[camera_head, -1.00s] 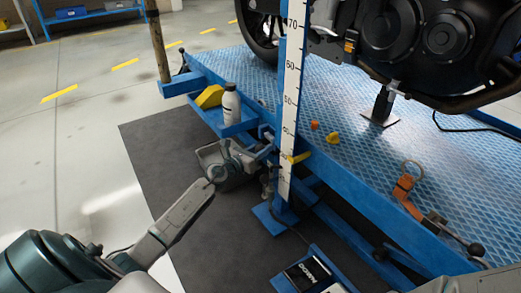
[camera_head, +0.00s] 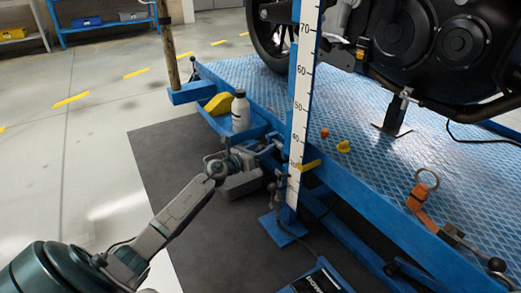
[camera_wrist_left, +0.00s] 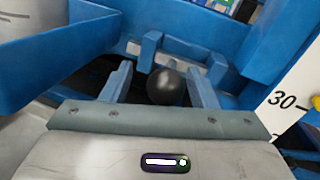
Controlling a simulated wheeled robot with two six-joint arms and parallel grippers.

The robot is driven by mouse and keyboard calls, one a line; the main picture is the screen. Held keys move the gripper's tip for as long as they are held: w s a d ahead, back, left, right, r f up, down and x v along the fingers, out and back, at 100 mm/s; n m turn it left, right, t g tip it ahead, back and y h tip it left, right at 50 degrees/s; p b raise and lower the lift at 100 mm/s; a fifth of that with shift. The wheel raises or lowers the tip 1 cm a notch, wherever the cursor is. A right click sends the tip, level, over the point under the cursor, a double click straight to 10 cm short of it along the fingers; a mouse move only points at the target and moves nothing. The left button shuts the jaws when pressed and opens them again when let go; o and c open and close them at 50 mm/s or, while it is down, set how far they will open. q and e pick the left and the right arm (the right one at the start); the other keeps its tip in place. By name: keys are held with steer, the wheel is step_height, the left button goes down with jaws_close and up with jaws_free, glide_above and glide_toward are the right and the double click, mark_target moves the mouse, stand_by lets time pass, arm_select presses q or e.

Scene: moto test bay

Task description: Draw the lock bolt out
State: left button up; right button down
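A round black knob (camera_wrist_left: 166,86), which looks like the handle of the lock bolt, shows in the left wrist view in front of a blue bracket (camera_wrist_left: 152,50). The bolt's shaft is hidden behind the knob. My left gripper (camera_wrist_left: 160,72) is open, with one finger on each side of the knob. A clear gap shows on the left; the right finger looks close to the knob, and I cannot tell whether it touches. In the head view my left gripper (camera_head: 266,148) is at the lift's side, left of the scale post, and the knob cannot be made out. My right gripper is not in view.
The blue post with a white scale (camera_head: 300,110) stands just right of my left gripper. A white bottle (camera_head: 240,112) and yellow wedge (camera_head: 218,104) sit on the lift's side ledge. A motorcycle (camera_head: 425,50) stands on the blue platform (camera_head: 370,165). Dark mat (camera_head: 170,150) lies free at left.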

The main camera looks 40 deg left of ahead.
arm_select(q)
steer(key=s+a+b, duration=0.2)
steer(key=s+b, duration=0.4)
steer(key=s, duration=0.4)
steer(key=shift+s, duration=0.3)
steer(key=shift+r, duration=0.1)
stand_by(0.4)
